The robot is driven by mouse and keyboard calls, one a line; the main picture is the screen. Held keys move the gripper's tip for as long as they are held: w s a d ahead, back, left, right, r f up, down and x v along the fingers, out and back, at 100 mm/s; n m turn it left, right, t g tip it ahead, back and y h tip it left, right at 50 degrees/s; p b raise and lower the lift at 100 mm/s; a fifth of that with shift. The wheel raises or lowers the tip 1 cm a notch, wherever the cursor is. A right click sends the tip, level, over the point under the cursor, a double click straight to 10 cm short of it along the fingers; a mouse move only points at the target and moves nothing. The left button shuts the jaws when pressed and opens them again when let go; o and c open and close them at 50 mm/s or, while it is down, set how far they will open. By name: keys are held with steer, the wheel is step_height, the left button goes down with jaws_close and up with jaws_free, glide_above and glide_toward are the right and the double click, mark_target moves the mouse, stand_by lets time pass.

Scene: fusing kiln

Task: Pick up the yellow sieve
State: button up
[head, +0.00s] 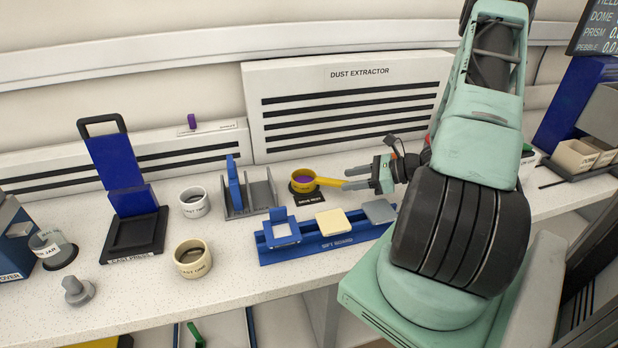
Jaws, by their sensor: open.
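The yellow sieve (299,188) rests on a dark labelled sieve rest on the white counter, in the middle of the head view. Its bowl shows a purple inside, and its yellow handle points right. My gripper (350,179) is open, coming from the right at the end of the handle. Its two pale fingers point left toward the sieve. The handle's end shows at or between the fingertips; I cannot tell whether they touch.
A blue sift board (325,247) with several square plates lies in front of the sieve. A grey rack (262,197) with a blue plate stands left of it. The dust extractor (350,100) is behind. Two cups (194,202) and a cast press (130,250) stand farther left.

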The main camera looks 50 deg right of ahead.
mark_target(330, 180)
steer(key=shift+x, duration=0.85)
steer(key=p+x, duration=0.1)
steer(key=x, duration=0.2)
steer(key=p+x, duration=0.1)
steer(key=shift+w+a+r+p, duration=0.2)
steer(key=shift+w+a+p, duration=0.1)
steer(key=shift+w, duration=0.1)
steer(key=shift+w+f, duration=0.2)
steer(key=shift+w, duration=0.05)
jaws_close()
